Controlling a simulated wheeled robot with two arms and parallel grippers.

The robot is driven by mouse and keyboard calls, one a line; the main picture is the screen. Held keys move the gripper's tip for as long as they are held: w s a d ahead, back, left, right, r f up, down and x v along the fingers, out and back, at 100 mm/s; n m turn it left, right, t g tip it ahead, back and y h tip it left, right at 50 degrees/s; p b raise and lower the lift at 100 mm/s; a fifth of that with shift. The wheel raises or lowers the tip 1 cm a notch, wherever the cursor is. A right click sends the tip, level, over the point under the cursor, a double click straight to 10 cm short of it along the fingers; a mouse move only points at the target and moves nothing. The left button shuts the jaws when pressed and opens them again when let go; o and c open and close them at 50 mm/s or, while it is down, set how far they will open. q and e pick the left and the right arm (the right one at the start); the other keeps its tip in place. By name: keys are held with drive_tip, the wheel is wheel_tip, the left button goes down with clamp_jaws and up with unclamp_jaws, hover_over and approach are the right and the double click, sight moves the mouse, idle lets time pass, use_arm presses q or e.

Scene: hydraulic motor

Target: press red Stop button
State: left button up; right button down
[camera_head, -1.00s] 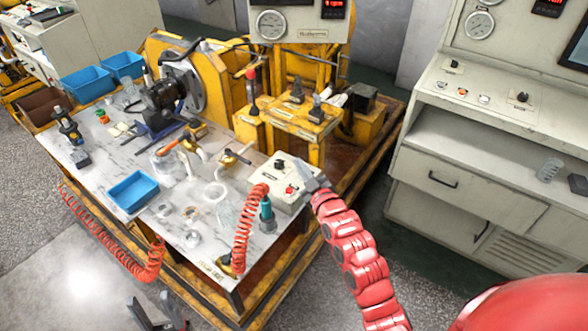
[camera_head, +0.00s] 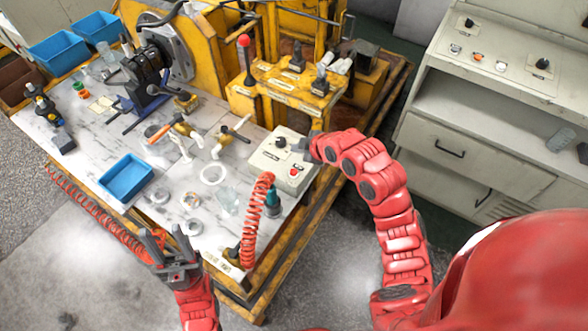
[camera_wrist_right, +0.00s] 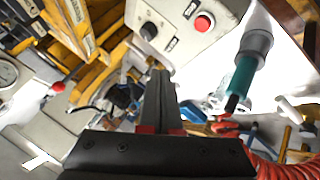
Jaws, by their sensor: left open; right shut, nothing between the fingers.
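The red Stop button (camera_head: 294,172) sits on the light control box (camera_head: 268,160) at the right corner of the table. In the right wrist view the red button (camera_wrist_right: 204,22) shows on the box, up and to the right of the fingers, beside a black knob (camera_wrist_right: 149,31). My right gripper (camera_head: 308,149) is at the right edge of the box, close to the button; its fingers (camera_wrist_right: 160,80) are shut with nothing between them. I cannot tell contact with the box. My left gripper (camera_head: 164,247) is open and empty in front of the table's front edge.
A teal tool (camera_head: 272,203) and a coiled orange hose (camera_head: 253,220) stand just in front of the box. A blue tray (camera_head: 125,177) lies on the table (camera_head: 95,150). A grey cabinet (camera_head: 425,150) stands to the right.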

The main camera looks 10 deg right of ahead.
drive_tip(key=shift+f, duration=0.1)
drive_tip(key=b, duration=0.4)
hover_over(297, 173)
wheel_tip(297, 173, down, 8)
drive_tip(key=shift+r, duration=0.1)
drive_tip(key=shift+f+b, duration=0.45)
drive_tip(key=shift+b, duration=0.1)
idle(1.3)
drive_tip(key=shift+f+b, duration=0.35)
drive_tip(key=shift+b, duration=0.15)
